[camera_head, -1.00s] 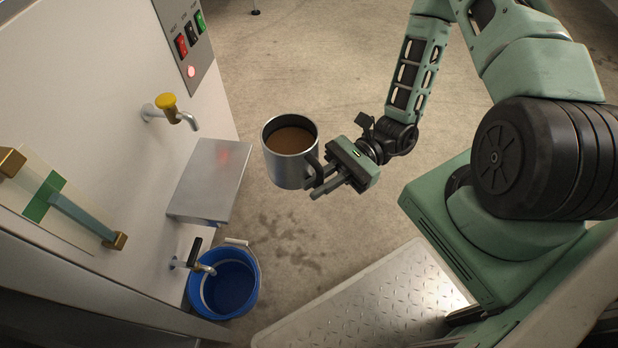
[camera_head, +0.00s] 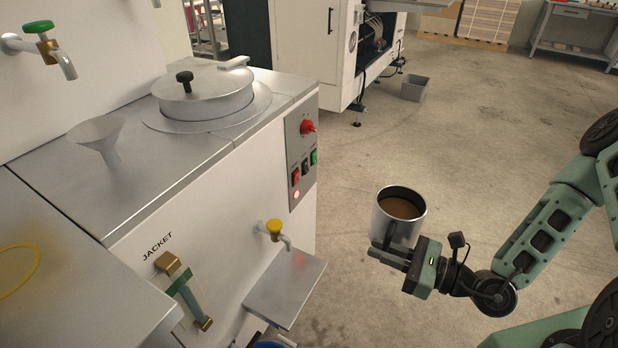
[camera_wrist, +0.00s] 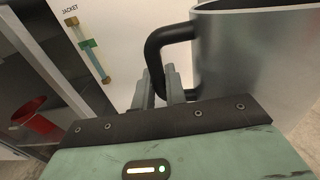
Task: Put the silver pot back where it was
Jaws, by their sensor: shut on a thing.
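The silver pot (camera_head: 399,226) is a mug-shaped metal vessel with a dark handle, holding brown liquid nearly to the rim. It is upright in the air over the floor, to the right of the machine's small shelf. My gripper (camera_head: 393,256) is shut on its handle. In the wrist view my gripper (camera_wrist: 166,84) closes on the black handle (camera_wrist: 160,50), and the pot's wall (camera_wrist: 250,65) fills the right side. The small metal shelf (camera_head: 286,288) under the yellow-handled tap (camera_head: 276,230) is empty.
The white machine (camera_head: 225,215) has a control panel (camera_head: 302,150), a lidded round opening (camera_head: 205,95) and a funnel (camera_head: 100,138) on its top. Open floor lies right of the machine. A red funnel-like object (camera_wrist: 37,124) shows in the wrist view.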

